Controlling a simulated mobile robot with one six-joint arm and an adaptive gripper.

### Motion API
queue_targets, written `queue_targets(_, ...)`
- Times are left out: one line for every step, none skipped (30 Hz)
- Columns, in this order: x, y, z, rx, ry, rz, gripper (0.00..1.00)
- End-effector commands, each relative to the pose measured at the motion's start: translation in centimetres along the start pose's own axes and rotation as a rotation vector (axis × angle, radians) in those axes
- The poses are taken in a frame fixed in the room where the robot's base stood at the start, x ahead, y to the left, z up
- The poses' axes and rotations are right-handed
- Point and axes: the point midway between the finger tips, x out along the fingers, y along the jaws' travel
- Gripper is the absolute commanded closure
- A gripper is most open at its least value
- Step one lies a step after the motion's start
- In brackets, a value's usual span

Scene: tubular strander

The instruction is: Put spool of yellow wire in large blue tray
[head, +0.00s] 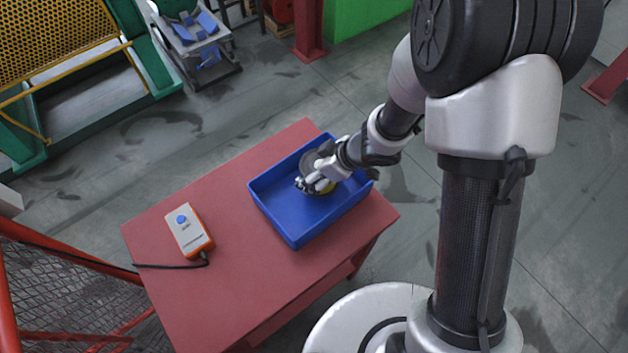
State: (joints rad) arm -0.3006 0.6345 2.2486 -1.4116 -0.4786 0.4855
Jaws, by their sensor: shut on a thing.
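The large blue tray (292,231) sits on a red table. My gripper (307,187) reaches down into the tray from the right, over its far half. It is shut on the spool of yellow wire (327,190), which is mostly hidden behind the fingers. A grey round flange and a bit of yellow show around the gripper. The spool is within the tray's outline; I cannot tell whether it touches the tray floor.
The red table (225,259) has free room left of the tray. An orange and grey control box (189,232) with a blue button and black cable lies there. Red railing with mesh (75,290) stands at the lower left. A yellow guard (60,45) is at the upper left.

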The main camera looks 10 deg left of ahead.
Motion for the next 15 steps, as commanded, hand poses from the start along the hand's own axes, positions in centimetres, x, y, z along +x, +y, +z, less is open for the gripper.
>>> queue_targets(0.6,0.0,0.4,0.001,0.001,0.0,0.68)
queue_targets(1.0,0.0,0.6,0.002,0.001,0.0,0.68)
queue_targets(1.6,0.0,1.0,0.002,0.001,0.0,0.68)
queue_targets(2.0,0.0,1.3,0.001,0.0,-0.001,0.68)
queue_targets(2.5,0.0,1.6,0.002,0.0,-0.001,0.68)
queue_targets(2.9,0.0,1.9,0.002,0.0,-0.001,0.68)
queue_targets(3.2,0.0,2.0,0.002,0.0,0.0,0.68)
queue_targets(3.4,0.0,2.1,0.001,0.001,0.0,0.68)
queue_targets(3.4,0.0,2.2,0.001,0.001,0.0,0.68)
queue_targets(3.4,0.1,2.1,0.0,0.001,0.001,0.68)
queue_targets(3.3,0.1,2.1,0.0,0.001,0.001,0.68)
queue_targets(3.2,0.1,2.0,0.0,0.001,0.001,0.68)
queue_targets(3.2,0.1,2.0,0.0,0.001,0.001,0.68)
queue_targets(3.2,0.1,2.0,0.0,0.001,0.001,0.68)
queue_targets(3.2,0.0,2.0,0.0,0.001,0.001,0.68)
